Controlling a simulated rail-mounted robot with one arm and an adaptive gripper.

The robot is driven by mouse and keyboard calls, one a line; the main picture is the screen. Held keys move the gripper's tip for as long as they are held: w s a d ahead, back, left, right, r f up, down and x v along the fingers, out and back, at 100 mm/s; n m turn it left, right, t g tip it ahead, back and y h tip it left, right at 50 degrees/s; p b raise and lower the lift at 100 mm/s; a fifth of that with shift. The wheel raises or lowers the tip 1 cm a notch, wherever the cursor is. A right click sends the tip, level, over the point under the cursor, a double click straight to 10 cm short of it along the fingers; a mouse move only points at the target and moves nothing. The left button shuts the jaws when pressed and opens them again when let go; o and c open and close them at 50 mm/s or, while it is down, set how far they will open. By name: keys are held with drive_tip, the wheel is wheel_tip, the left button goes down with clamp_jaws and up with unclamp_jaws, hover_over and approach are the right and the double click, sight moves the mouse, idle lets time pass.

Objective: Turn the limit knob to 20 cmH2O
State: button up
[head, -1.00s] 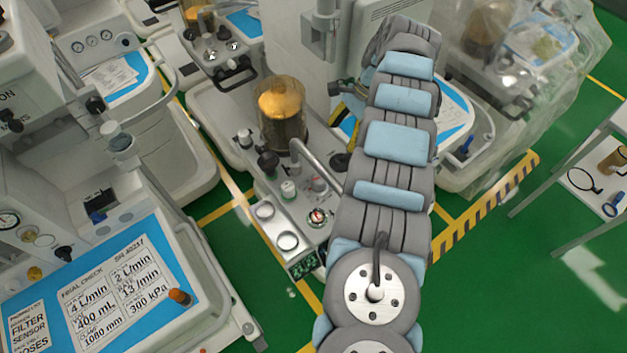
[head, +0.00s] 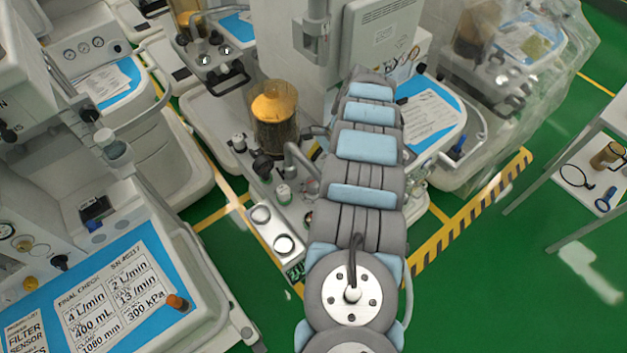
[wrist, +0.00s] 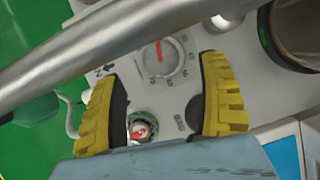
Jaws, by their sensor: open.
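In the wrist view a round grey knob with a red pointer line (wrist: 161,57) sits on a pale panel, ringed by a printed scale; I take it as the limit knob. The line points roughly up in the picture; the numbers are too small to read surely. My gripper (wrist: 163,78) is open, its two yellow, black-padded fingers apart on either side of the line of sight to the knob. Nothing is between them in their grasp, and contact with the knob does not show. In the head view my arm covers the gripper.
A thick metal tube (wrist: 110,62) crosses the wrist view just beside the knob. A red-and-white part in a green ring (wrist: 141,127) lies below it.

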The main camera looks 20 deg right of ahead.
sight(314, 180)
drive_tip(key=shift+x, duration=2.75)
drive_tip(key=c, duration=1.2)
